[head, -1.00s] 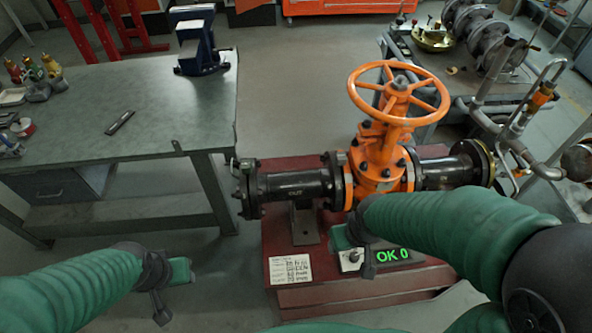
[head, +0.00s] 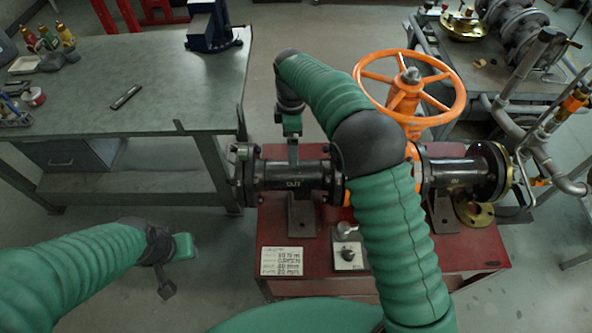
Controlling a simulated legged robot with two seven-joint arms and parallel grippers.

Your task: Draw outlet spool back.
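The outlet spool (head: 312,176) is a black flanged pipe marked "OUT", lying level on the left of the orange gate valve (head: 405,98). Its right end meets the valve, where my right arm hides the joint. A black stand (head: 301,215) is below it. My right gripper (head: 293,150) comes down from above and behind, at the top of the spool's middle. It seems to touch the spool, but its fingers are too small and partly hidden to tell their grip. My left gripper (head: 172,270) hangs at lower left, away from the spool; its opening is unclear.
A red stand (head: 480,250) carries the valve, a label card (head: 282,261) and a small control box (head: 347,256). A second spool (head: 455,175) is on the valve's right. A grey workbench (head: 150,85) stands close on the left. Open floor lies between the bench and stand.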

